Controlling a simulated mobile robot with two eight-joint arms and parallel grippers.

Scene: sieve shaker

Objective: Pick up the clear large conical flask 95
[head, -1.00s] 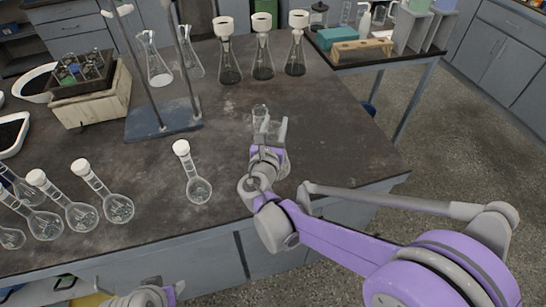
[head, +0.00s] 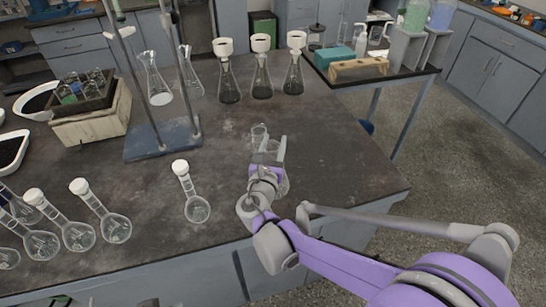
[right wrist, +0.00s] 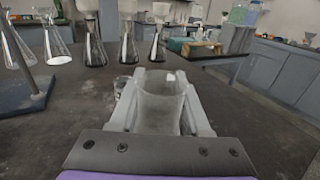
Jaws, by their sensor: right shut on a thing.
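My right gripper (head: 270,156) is over the bench near its front edge. In the right wrist view its two fingers (right wrist: 160,104) are shut on a clear glass vessel (right wrist: 161,110), open at the top and upright between them. I take it for the clear conical flask, but the fingers and palm hide its lower part. A small clear glass vessel (head: 259,131) stands just behind the gripper. My left gripper is out of view.
Conical flasks with white funnels (head: 262,85) stand at the back. A metal stand with a blue base (head: 160,141) is at the back left. The bench's right side is clear.

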